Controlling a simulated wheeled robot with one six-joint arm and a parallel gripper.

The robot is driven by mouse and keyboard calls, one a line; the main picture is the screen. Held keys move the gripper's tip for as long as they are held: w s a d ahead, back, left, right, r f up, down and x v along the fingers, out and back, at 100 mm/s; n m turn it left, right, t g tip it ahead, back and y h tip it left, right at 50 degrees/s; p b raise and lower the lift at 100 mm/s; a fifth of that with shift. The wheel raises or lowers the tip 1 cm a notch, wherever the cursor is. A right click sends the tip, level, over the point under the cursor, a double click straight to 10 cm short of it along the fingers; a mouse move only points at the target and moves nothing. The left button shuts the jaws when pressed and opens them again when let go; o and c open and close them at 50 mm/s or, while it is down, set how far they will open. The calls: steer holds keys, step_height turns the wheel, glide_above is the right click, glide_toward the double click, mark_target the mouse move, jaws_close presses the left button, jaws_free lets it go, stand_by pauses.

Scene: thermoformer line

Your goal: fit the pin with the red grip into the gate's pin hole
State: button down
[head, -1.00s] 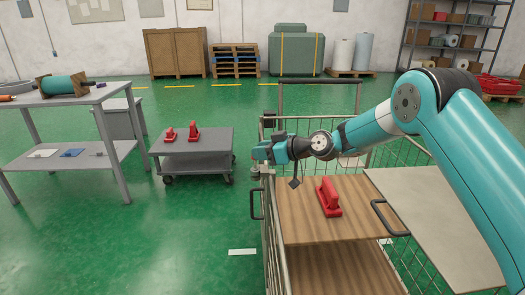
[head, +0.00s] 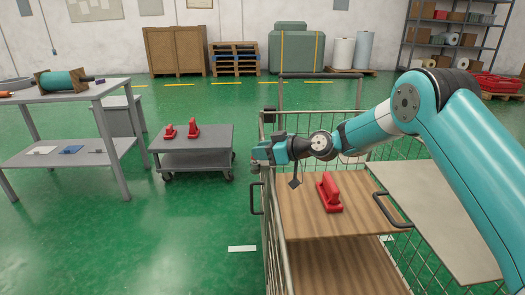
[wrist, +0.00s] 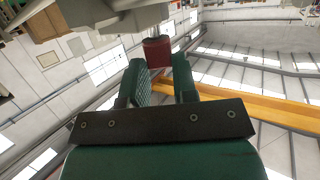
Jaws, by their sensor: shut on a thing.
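A dark block (head: 268,117) sits on the cart's corner post. The pin hole cannot be made out in either view.
A red clamp-like part (head: 328,193) stands on the wooden board (head: 300,222) in the cart. A grey trolley (head: 205,142) with two red parts stands behind left. A grey table (head: 80,98) is at far left. Green floor is clear between.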

steer(key=shift+f+b, duration=0.55)
steer(key=shift+f, duration=0.15)
steer(key=c, duration=0.8)
jaws_free()
steer(key=v, duration=1.7)
steer(key=shift+d+r, duration=0.1)
steer(key=shift+d, duration=0.1)
steer(key=shift+s+a+r, duration=0.1)
steer(key=shift+s, duration=0.05)
steer(key=s+a+r+m+g+h, duration=0.1)
steer(key=s+a+r+g+h, duration=0.2)
steer(key=s, duration=0.5)
steer(key=s+a+r+g+h, duration=0.1)
steer(key=s+a+r+g, duration=0.1)
steer(key=s+a, duration=0.5)
steer(key=s+d+m+g+h, duration=0.1)
steer(key=s+d+m+h, duration=0.15)
steer(key=s, duration=0.85)
steer(key=s+d+m+g+h, duration=0.15)
steer(key=s+d, duration=0.25)
steer(key=s, duration=0.6)
steer(key=r+p, duration=1.8)
steer(key=p, duration=0.1)
steer(key=shift+w+r, duration=0.2)
